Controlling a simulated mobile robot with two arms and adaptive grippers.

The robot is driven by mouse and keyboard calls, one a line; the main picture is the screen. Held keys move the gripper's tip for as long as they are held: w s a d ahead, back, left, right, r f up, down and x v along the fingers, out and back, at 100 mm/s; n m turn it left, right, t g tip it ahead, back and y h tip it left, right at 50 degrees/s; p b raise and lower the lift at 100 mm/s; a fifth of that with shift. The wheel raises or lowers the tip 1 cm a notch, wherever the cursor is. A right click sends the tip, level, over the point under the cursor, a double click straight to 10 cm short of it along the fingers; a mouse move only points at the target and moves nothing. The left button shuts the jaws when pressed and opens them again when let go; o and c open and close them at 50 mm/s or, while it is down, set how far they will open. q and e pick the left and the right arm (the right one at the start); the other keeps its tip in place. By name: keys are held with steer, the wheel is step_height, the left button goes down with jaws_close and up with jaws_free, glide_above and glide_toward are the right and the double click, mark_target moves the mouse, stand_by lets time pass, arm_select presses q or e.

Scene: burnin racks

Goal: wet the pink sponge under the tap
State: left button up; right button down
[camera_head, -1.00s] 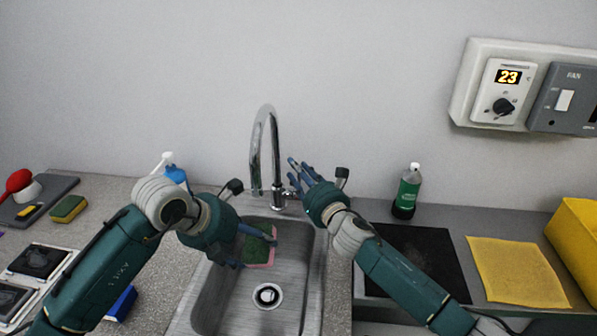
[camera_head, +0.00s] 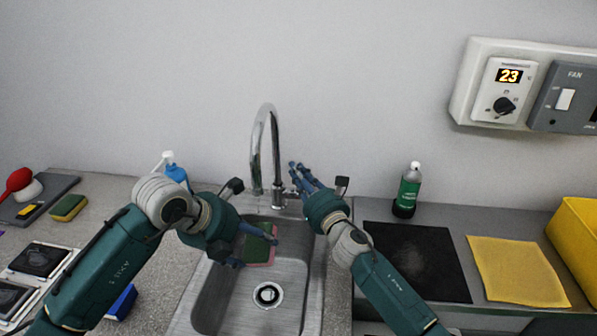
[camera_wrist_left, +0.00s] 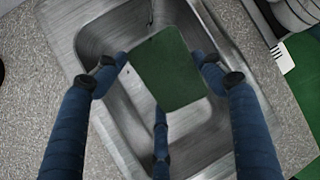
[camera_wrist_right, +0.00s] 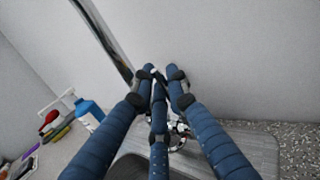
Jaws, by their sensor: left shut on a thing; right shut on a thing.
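The pink sponge (camera_head: 262,264), with a dark green scrub face, is in my left gripper (camera_head: 256,246), over the sink basin (camera_head: 231,310). In the left wrist view its green face (camera_wrist_left: 170,68) sits between the blue fingers. The chrome tap (camera_head: 256,150) arches over the back of the sink; its spout end is just above and behind the sponge. No water stream shows. My right gripper (camera_head: 296,177) is shut beside the tap's base, at its lever side. In the right wrist view its fingers close together (camera_wrist_right: 155,78); they hide what they hold, likely the tap lever.
A blue bottle with a white top (camera_head: 174,172) stands behind my left arm. A green bottle (camera_head: 407,190) stands right of the sink, behind a black mat (camera_head: 420,262). A yellow cloth (camera_head: 515,270) lies further right. A green-and-yellow sponge (camera_head: 68,207) lies at left.

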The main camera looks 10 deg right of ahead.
steer(key=shift+r, duration=0.15)
steer(key=c, duration=1.7)
jaws_free()
steer(key=shift+c, duration=0.2)
steer(key=shift+s, duration=0.1)
steer(key=v, duration=1.2)
